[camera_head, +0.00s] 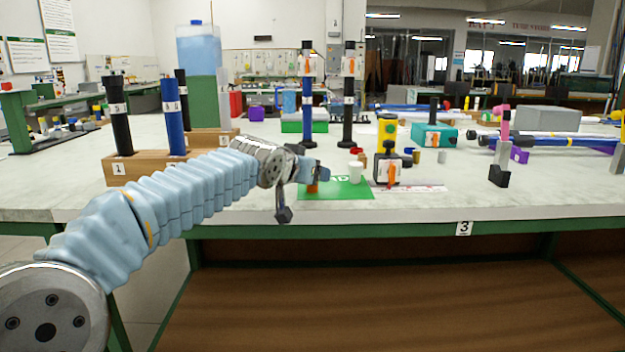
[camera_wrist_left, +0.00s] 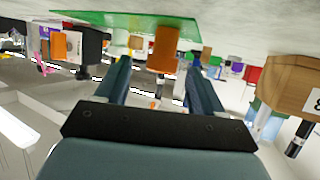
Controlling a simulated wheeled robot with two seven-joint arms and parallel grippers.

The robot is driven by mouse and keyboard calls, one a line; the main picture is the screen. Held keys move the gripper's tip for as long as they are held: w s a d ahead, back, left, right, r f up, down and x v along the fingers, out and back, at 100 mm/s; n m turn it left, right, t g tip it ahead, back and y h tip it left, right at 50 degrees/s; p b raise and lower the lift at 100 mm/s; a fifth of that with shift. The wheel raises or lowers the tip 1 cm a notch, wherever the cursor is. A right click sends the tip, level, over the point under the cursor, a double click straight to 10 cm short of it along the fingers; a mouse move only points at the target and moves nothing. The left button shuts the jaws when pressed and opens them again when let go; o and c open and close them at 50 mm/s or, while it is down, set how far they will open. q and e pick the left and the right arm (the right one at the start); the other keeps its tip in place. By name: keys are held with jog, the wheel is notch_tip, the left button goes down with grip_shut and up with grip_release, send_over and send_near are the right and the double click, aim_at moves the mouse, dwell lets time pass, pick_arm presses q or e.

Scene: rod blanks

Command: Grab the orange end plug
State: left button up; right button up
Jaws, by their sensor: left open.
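The orange end plug (camera_head: 312,187) stands at the left part of the green mat (camera_head: 343,189), partly hidden by my left gripper in the head view. In the left wrist view, which looks upside down, the orange end plug (camera_wrist_left: 163,48) stands on the green mat (camera_wrist_left: 105,18). My left gripper (camera_head: 304,192) is open, with nothing held. In the left wrist view the left gripper (camera_wrist_left: 158,72) has its two fingers apart, with the plug seen between and just beyond their tips. I cannot tell whether a finger touches it. My right gripper is not in view.
A black block with an orange part (camera_head: 386,168) is further right. A wooden rack (camera_head: 150,165) with upright rods is at the left. The front right table top is clear.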

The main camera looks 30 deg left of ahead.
pick_arm(q)
jog(key=x, duration=0.5)
jog(key=shift+w+a+r+p, duration=0.1)
jog(key=shift+a+r+p, duration=0.05)
jog(key=shift+p, duration=0.2)
jog(key=c, duration=1)
